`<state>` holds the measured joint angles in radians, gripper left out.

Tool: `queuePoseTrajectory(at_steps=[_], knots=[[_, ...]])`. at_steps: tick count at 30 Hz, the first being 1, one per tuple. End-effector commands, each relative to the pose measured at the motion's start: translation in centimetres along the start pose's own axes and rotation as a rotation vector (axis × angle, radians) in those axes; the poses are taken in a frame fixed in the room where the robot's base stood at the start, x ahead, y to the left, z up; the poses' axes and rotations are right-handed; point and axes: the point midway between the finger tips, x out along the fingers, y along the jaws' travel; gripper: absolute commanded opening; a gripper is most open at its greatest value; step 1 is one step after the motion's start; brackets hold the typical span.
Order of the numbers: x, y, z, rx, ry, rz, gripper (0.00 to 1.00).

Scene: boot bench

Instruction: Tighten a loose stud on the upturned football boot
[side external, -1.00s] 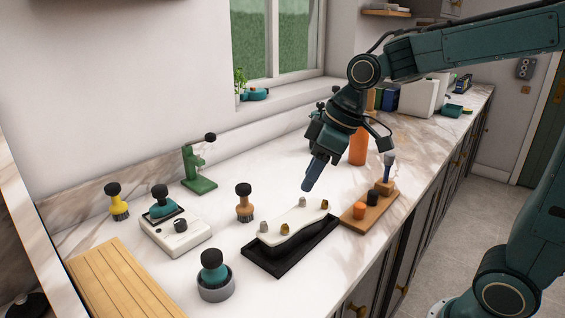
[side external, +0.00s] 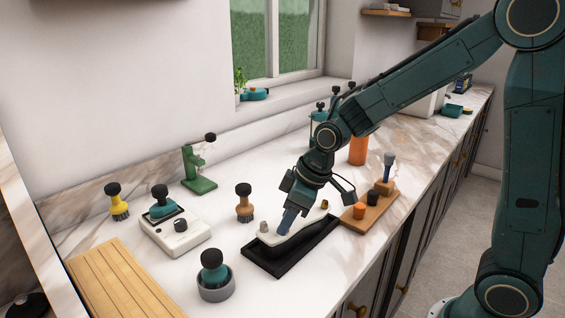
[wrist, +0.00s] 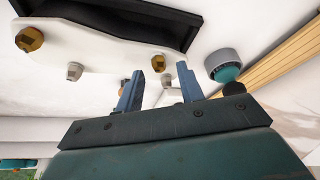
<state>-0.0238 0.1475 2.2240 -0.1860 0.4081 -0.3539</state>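The upturned boot shows its white sole (side external: 300,229) in a black tray (side external: 276,266); it also fills the upper left of the wrist view (wrist: 100,51). A grey stud (side external: 263,227) and a gold stud (side external: 324,205) show in the side view. In the wrist view, a gold stud (wrist: 158,63) appears between my fingertips, closer to the left one. Another gold stud (wrist: 29,39) and a grey stud (wrist: 74,71) are farther left. My gripper (side external: 286,224) points down over the near part of the sole. Its fingers (wrist: 169,73) are apart. Contact with the stud cannot be told.
A wooden block (side external: 368,211) with upright items stands right of the tray. A slatted board (side external: 122,285) lies front left. Bare marble separates them.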

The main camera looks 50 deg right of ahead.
Motion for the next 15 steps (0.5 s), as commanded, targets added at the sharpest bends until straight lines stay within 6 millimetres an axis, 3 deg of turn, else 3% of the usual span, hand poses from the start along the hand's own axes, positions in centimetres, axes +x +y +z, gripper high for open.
queuePoseTrajectory(at_steps=[15], knots=[[1.06,-0.01,0.01,0.000,0.000,0.001,0.38]])
